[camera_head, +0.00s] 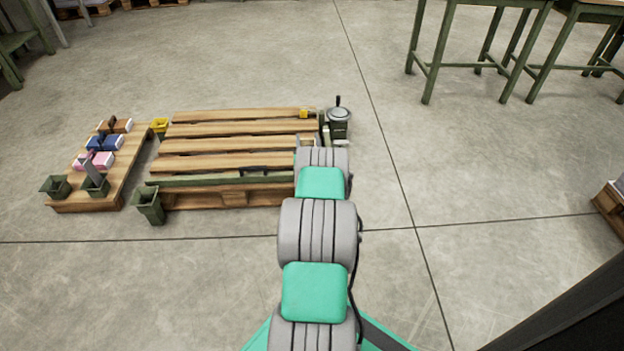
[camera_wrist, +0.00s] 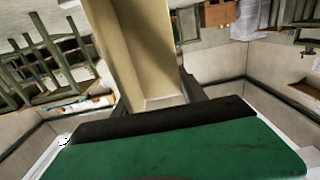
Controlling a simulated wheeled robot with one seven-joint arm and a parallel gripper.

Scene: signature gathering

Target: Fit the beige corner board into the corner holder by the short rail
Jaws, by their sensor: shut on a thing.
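In the wrist view, my gripper (camera_wrist: 155,100) is shut on the beige corner board (camera_wrist: 140,50), an angled, L-shaped length that runs up out of the picture. In the head view my arm covers most of the gripper and the board, near the pallet's right front corner. A short green rail (camera_head: 325,130) runs along the right end of the wooden pallet (camera_head: 225,146). A longer green rail (camera_head: 220,180) runs along its front edge. I cannot clearly make out the corner holder; my arm hides part of that corner.
A grey round-topped device (camera_head: 339,122) stands right of the pallet. A low wooden platform (camera_head: 125,168) holds coloured boxes and green bins further left. Open floor lies right and in front.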

